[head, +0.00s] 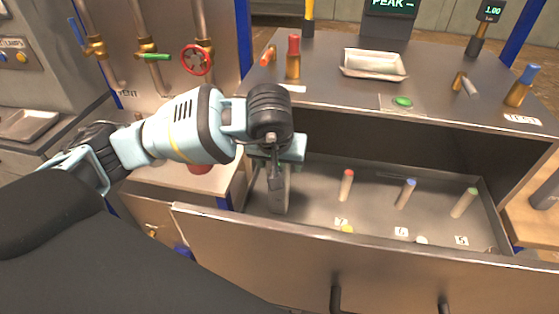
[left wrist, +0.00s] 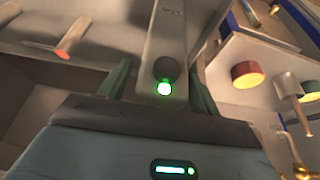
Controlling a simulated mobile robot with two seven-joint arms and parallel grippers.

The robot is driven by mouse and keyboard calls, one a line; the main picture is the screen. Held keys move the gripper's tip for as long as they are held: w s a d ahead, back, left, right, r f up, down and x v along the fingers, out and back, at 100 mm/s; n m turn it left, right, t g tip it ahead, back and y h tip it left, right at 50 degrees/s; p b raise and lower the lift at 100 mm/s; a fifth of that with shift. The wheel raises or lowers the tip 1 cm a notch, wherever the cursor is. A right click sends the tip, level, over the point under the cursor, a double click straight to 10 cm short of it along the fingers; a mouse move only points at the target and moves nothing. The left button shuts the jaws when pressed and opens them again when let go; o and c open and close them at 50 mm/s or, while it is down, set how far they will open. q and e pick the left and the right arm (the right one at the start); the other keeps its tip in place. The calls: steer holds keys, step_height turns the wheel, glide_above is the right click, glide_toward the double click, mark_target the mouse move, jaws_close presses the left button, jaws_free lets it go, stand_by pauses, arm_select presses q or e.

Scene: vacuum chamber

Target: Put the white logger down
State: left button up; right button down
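The white logger (head: 279,192) is a pale slab hanging upright below my left gripper (head: 277,160), inside the left end of the open drawer (head: 310,226). In the left wrist view, the logger (left wrist: 165,35) stands between the two green fingers of the left gripper (left wrist: 162,88), which are closed on it. A dark round spot and a lit green light show on its near end. I cannot tell whether its lower end touches the drawer floor. My right gripper is not in view.
Pegs with red (head: 346,185), blue (head: 405,194) and green (head: 464,203) tops stand in the drawer, right of the logger, near numbered tags. The bench top above holds a metal tray (head: 374,65), a red-capped cylinder (head: 293,57) and a green button (head: 402,101). A red valve wheel (head: 197,60) is behind left.

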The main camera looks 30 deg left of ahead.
arm_select(q)
steer(key=v, duration=1.2)
steer(key=shift+r+p, duration=0.15)
steer(key=shift+p, duration=0.15)
stand_by(1.3)
